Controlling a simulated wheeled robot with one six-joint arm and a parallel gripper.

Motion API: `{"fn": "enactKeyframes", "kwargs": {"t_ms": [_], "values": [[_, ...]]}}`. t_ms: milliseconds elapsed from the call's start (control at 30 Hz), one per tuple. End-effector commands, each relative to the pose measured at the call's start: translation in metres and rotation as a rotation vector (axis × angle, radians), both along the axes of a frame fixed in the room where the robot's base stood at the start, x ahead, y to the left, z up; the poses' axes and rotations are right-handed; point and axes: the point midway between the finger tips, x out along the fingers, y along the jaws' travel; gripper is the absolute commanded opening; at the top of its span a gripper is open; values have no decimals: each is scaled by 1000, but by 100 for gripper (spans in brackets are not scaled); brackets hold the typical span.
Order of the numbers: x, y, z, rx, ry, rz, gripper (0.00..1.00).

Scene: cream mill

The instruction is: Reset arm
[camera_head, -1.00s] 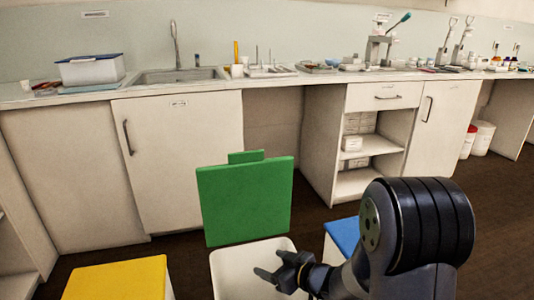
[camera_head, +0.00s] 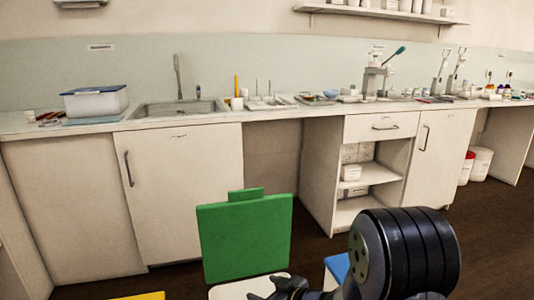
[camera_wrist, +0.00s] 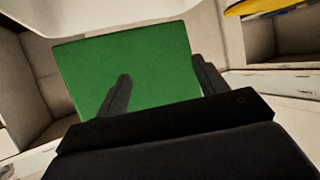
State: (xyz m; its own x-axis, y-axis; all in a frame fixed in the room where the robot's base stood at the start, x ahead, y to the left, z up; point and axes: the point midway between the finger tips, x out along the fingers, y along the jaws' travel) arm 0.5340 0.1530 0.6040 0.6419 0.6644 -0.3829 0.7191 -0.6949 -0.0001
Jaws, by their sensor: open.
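My gripper (camera_head: 268,292) is at the bottom of the head view, over a white bin (camera_head: 225,291) whose green lid (camera_head: 245,238) stands raised behind it. In the wrist view my gripper (camera_wrist: 160,82) shows two dark fingers spread apart, with nothing between them. The green lid (camera_wrist: 140,50) fills the space beyond the fingers there. My dark arm link is at the lower right of the head view and hides part of the floor.
A blue lid (camera_head: 338,266) is right of the white bin, and a yellow lid (camera_head: 145,296) is at the lower left edge. A counter (camera_head: 290,112) with a sink (camera_head: 178,108) runs along the back. Open shelves (camera_head: 368,172) sit below it. Dark floor (camera_head: 480,230) is clear at right.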

Motion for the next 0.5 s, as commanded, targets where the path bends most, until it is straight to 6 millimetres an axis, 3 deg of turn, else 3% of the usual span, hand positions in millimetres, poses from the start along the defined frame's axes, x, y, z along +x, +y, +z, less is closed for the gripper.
{"fn": "enactKeyframes", "kwargs": {"t_ms": [233,500], "values": [[0,0,-8,0,0,0,68],[0,0,-35,0,0,0,68]]}}
